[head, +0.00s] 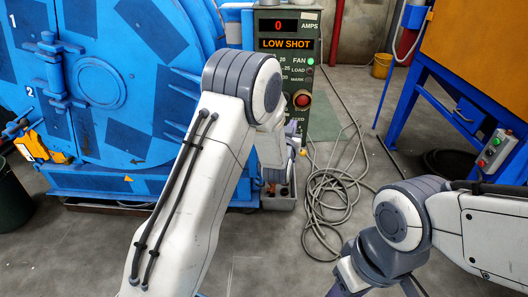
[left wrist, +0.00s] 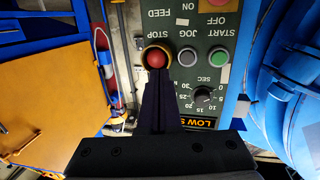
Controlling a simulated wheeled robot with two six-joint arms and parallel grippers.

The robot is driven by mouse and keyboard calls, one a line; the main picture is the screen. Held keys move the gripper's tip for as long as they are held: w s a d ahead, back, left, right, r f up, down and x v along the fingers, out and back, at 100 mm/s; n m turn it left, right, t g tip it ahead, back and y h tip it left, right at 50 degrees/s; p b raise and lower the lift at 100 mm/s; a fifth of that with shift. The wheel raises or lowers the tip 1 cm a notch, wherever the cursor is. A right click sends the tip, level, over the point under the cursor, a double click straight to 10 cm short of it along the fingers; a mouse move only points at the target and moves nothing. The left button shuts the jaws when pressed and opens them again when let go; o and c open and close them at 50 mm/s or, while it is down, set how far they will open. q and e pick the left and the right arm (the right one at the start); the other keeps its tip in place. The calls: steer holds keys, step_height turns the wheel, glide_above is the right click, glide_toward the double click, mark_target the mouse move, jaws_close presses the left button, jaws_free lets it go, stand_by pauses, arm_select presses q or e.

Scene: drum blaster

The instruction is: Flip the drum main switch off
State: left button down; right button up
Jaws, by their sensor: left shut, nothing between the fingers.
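The green control panel (head: 322,122) stands beside the blue drum machine, partly hidden by my left arm in the head view. In the left wrist view the panel (left wrist: 222,80) appears upside down. It shows a red STOP button (left wrist: 157,57), a JOG button (left wrist: 187,56), a green START button (left wrist: 218,58) and a black SEC knob (left wrist: 205,96). ON and OFF labels show near the top edge; I cannot make out the main switch itself. My left gripper (left wrist: 159,82) is shut and empty, its tips overlapping the panel just below the STOP button in the picture. Contact cannot be told.
The blue drum (head: 100,80) fills the left. A coiled cable (head: 333,200) lies on the floor in front of the panel. A blue and orange machine (head: 470,50) with a small button box (head: 496,150) stands at right. My right arm is at lower right; its fingers are out of frame.

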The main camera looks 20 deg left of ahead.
arm_select(q)
steer(key=a+f+n+t+y+b, duration=0.2)
steer(key=a+f+b, duration=0.4)
steer(key=a+f, duration=0.3)
steer(key=a+t+y, duration=0.1)
steer(key=y, duration=0.1)
steer(key=shift+s+t+y, duration=0.25)
steer(key=shift+t+y, duration=0.15)
arm_select(e)
step_height(320, 180, down, 9)
steer(key=shift+r, duration=0.2)
arm_select(q)
steer(key=shift+w+a, duration=0.1)
steer(key=b+x, duration=0.3)
steer(key=x, duration=0.7)
step_height(320, 180, down, 4)
steer(key=shift+b, duration=0.85)
arm_select(e)
step_height(320, 180, down, 5)
steer(key=shift+r, duration=0.15)
steer(key=shift+a, duration=0.1)
